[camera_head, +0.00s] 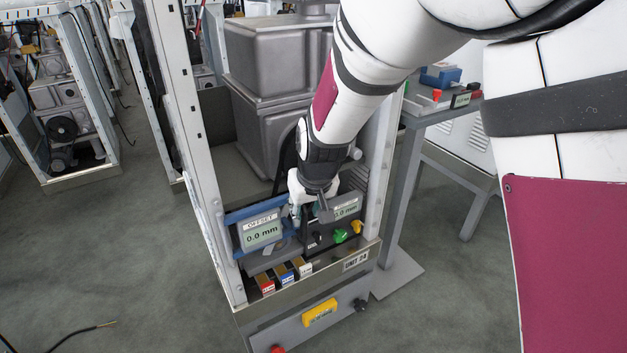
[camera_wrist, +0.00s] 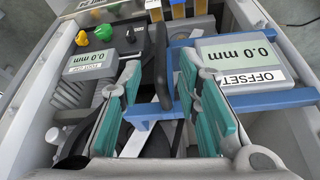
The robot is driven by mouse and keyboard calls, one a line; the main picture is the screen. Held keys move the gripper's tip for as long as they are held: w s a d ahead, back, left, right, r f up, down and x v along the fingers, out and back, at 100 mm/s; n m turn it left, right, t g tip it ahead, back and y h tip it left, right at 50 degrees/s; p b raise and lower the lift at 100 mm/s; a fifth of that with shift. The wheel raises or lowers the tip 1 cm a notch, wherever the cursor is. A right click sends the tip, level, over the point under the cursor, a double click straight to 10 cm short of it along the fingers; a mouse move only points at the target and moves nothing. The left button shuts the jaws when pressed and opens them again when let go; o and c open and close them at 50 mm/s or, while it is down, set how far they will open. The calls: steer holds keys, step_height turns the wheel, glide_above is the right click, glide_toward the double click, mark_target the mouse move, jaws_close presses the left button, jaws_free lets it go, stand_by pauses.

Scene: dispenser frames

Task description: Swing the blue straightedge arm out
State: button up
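The blue straightedge arm (camera_head: 235,217) is at the front left of the machine frame, around the grey OFFSET display (camera_head: 262,231), which reads 0.0 mm. In the wrist view, a blue bar (camera_wrist: 275,98) runs along the display's edge, and a blue piece (camera_wrist: 150,113) shows between my fingers. My gripper (camera_wrist: 160,68) is open, with its teal fingers apart. A black upright lever (camera_wrist: 162,62) also shows between them; I cannot tell whether either finger touches it or the blue piece. In the head view, my gripper (camera_head: 308,203) reaches down between the two displays, and my wrist hides part of this area.
A second display (camera_head: 346,207) stands to the right, with green (camera_head: 340,236) and yellow (camera_head: 356,227) knobs before it. Red, blue and white blocks (camera_head: 285,275) line the front ledge. Frame posts (camera_head: 190,150) stand close on both sides. A side table (camera_head: 430,115) is at right.

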mark_target(303, 223)
steer(key=b+x, duration=0.2)
steer(key=x, duration=0.5)
steer(key=shift+f, duration=0.1)
steer(key=shift+c, duration=0.3)
jaws_close()
